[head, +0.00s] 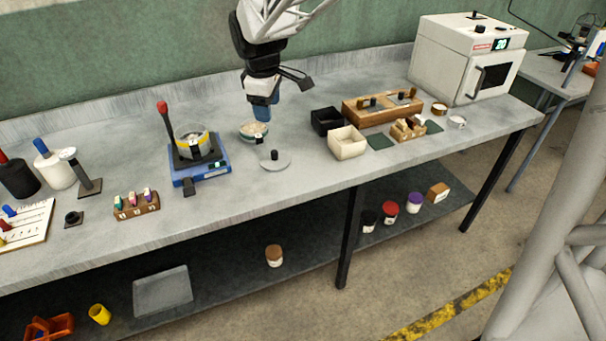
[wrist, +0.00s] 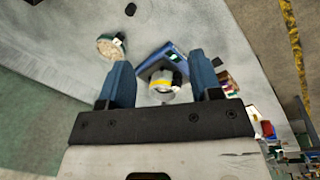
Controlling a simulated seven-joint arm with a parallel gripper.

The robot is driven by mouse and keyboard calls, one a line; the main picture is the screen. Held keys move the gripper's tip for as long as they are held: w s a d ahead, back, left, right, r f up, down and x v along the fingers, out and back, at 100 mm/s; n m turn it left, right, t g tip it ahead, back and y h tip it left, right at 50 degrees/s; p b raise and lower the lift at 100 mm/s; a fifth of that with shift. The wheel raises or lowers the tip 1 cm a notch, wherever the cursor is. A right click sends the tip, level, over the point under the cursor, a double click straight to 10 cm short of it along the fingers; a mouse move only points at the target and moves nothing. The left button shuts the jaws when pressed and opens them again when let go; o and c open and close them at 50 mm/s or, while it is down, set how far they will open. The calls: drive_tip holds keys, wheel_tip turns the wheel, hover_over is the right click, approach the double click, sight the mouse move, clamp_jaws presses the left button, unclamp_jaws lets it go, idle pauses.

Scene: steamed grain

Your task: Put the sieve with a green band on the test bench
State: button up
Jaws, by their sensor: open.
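My gripper (head: 262,108) is open with blue fingers pointing down; in the wrist view it (wrist: 163,76) has nothing between its fingers. Just below it in the head view, a round, shallow sieve-like dish (head: 254,130) full of pale grain stands on the bench. In the wrist view its side (wrist: 112,48) looks green-teal, left of the fingers. A yellow-banded round vessel (head: 192,143) sits on the blue apparatus (head: 200,171) to the left; it also shows beyond the fingers in the wrist view (wrist: 160,82). The grey bench top (head: 310,190) carries these things. I cannot tell which surface is the test bench.
A grey lid-like disc (head: 274,164) with a dark knob lies in front of the dish. Black (head: 326,121) and cream (head: 347,143) boxes stand to the right, by a wooden block (head: 380,106). A white oven (head: 466,60) stands far right, with another table (head: 560,75) beyond.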

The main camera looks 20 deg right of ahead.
drive_tip(key=s+a+m+t, duration=0.1)
drive_tip(key=s+m, duration=0.9)
drive_tip(key=s, duration=1.9)
drive_tip(key=shift+s+a+m+y, duration=0.2)
drive_tip(key=shift+s+m+y, duration=0.15)
drive_tip(key=shift+m+y, duration=0.05)
drive_tip(key=shift+f, duration=0.1)
